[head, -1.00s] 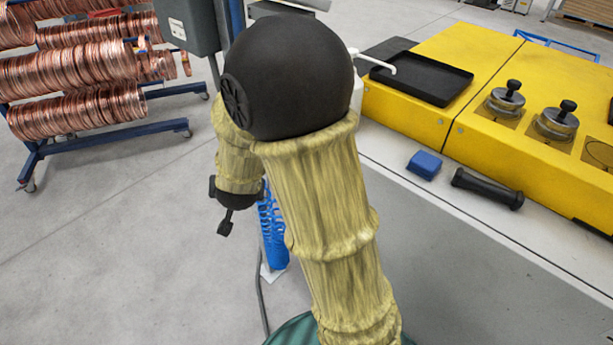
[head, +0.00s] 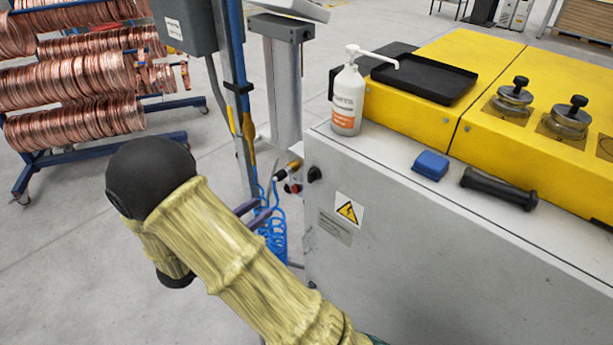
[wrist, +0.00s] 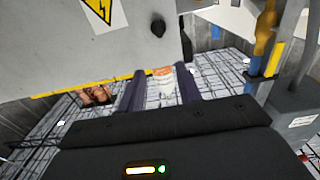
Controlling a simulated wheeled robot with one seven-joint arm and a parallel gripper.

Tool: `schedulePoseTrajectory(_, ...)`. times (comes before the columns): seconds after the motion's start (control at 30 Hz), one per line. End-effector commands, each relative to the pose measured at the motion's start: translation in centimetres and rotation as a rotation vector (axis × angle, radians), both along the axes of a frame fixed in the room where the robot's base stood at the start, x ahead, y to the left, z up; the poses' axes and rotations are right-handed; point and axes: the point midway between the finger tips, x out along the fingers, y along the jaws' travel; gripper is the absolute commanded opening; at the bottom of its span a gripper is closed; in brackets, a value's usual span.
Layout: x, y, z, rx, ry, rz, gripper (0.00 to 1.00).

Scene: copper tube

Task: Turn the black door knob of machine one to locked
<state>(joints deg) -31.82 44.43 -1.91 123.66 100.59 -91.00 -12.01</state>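The black door knob (head: 314,174) sits near the upper left corner of the grey cabinet of the machine, above the yellow warning sign (head: 348,211). In the wrist view, which looks upside down, the knob (wrist: 158,43) shows just beyond the fingertips, roughly centred between them. My gripper (head: 262,208) is left of the knob and a little lower in the head view, mostly hidden behind my forearm. In the wrist view the two dark fingers of my gripper (wrist: 161,71) are apart with nothing held. The knob's turn angle is too small to read.
A blue post (head: 238,100) with a grey box and coiled blue hose (head: 273,225) stands close to my gripper. A white bottle (head: 347,100), blue block (head: 431,165) and black handle (head: 498,188) lie on the machine top.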

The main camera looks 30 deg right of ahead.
Motion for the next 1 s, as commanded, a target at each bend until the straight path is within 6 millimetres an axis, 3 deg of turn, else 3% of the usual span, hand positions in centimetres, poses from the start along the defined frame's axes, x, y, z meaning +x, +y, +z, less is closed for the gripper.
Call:
schedulePoseTrajectory(0.23, 0.2, -0.5, 0.1, 0.001, 0.0, -0.001, 0.35)
schedulePoseTrajectory(0.37, 0.6, -1.9, 0.1, 0.0, 0.0, -0.003, 0.35)
schedulePoseTrajectory(1.0, 4.4, -12.3, 0.1, 0.001, 0.0, -0.003, 0.35)
